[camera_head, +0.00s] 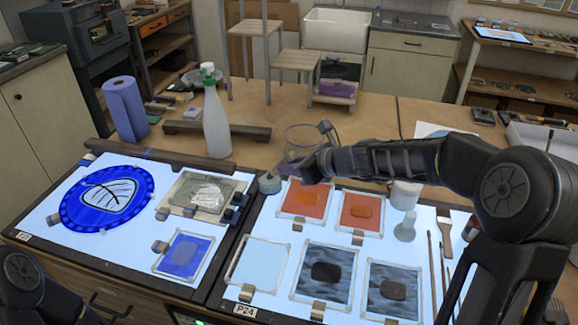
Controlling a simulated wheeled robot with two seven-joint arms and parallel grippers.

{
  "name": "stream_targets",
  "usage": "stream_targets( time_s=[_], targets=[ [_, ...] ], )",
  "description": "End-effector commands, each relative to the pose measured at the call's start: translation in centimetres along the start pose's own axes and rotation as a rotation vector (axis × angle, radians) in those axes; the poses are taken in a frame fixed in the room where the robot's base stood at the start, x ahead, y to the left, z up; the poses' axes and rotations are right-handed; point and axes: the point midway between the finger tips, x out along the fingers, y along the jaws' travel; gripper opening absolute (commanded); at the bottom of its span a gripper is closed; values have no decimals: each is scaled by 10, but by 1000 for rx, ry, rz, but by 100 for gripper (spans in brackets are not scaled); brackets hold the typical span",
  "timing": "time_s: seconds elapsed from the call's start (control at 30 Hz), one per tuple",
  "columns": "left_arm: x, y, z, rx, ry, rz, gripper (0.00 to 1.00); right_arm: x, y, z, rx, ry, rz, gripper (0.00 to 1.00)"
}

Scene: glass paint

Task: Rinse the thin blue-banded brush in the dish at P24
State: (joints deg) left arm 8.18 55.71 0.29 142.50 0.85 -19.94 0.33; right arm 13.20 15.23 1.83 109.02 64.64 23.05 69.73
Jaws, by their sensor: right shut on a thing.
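My right gripper (292,168) reaches in from the right over the back left of the light panel labelled P24 (243,310). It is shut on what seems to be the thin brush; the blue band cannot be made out. A small grey-green dish (270,184) stands at the panel's back left corner, just below and left of the gripper. I cannot tell whether the brush tip is in the dish. Only part of my left arm shows at the bottom left; its gripper is out of view.
Orange panes (304,200), a pale blue pane (259,263) and dark streaked panes (326,272) lie on the panel. A white jar (405,194), a glass muller (405,228) and several brushes (444,235) are at right. A spray bottle (216,120) stands behind.

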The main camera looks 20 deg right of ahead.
Motion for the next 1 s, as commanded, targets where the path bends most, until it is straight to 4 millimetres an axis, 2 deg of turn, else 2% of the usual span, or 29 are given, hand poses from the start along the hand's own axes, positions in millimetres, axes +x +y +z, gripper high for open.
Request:
stream_targets(
  time_s=[0.53, 1.0],
  targets=[
    [4, -2, 0, 0, 0, 0, 58, 1, 14, 2, 1, -1, 0, 0],
    [1, 0, 0, 0, 0, 0, 58, 0, 7, 2, 1, 0, 0, 0]
  ],
)
